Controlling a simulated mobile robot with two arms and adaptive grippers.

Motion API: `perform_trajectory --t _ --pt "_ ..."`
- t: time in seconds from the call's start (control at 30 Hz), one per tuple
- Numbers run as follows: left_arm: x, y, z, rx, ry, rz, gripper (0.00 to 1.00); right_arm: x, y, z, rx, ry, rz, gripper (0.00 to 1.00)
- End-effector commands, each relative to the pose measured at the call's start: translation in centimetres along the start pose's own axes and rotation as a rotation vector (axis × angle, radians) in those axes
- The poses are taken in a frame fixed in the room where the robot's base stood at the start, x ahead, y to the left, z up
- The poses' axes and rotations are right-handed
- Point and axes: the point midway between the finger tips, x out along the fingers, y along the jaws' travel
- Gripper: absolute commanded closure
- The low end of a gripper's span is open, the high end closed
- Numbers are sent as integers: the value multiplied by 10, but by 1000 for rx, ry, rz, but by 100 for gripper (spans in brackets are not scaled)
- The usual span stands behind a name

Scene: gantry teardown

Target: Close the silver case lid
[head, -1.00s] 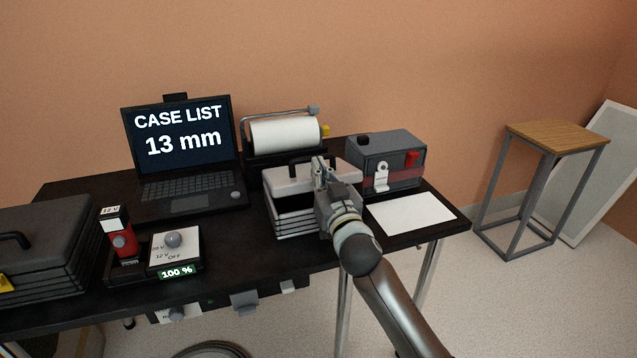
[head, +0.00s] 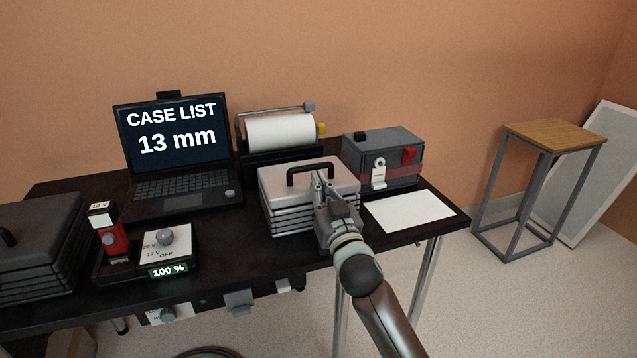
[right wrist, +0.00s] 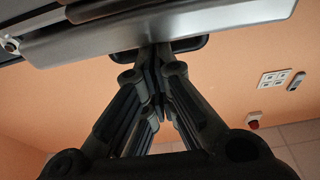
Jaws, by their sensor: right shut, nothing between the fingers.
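The silver case (head: 288,208) stands on the black table, with ribbed sides and a black handle (head: 311,170) on its lid (head: 282,181). In the head view the lid lies down flat over the body, with no clear gap showing. My right gripper (head: 321,178) is shut and empty, its fingertips at the lid's front right part, by the handle. In the right wrist view the shut fingers (right wrist: 160,52) reach to the edge of a pale panel (right wrist: 190,30); whether they touch it I cannot tell. My left gripper is not in view.
A dark case (head: 40,235) and a red tool (head: 108,235) are at the left.

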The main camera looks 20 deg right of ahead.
Motion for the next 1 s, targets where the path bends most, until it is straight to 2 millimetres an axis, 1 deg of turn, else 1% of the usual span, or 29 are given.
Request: perform_trajectory --t 0.1,0.2,0.37,0.47,0.57,0.8,1.0 --pt "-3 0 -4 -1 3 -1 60 -3 0 5 2 -2 1 100" --pt "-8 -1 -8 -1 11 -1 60 -2 0 4 1 -1 1 100" --pt "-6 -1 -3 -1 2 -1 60 -4 0 4 1 -1 1 100" --pt "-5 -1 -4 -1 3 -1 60 -10 0 4 1 -2 1 100" --pt "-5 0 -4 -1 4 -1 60 -23 0 5 1 -2 1 100" --pt "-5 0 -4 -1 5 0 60 -68 0 5 3 -4 1 100" --pt "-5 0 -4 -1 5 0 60 -101 0 4 3 -3 1 100"
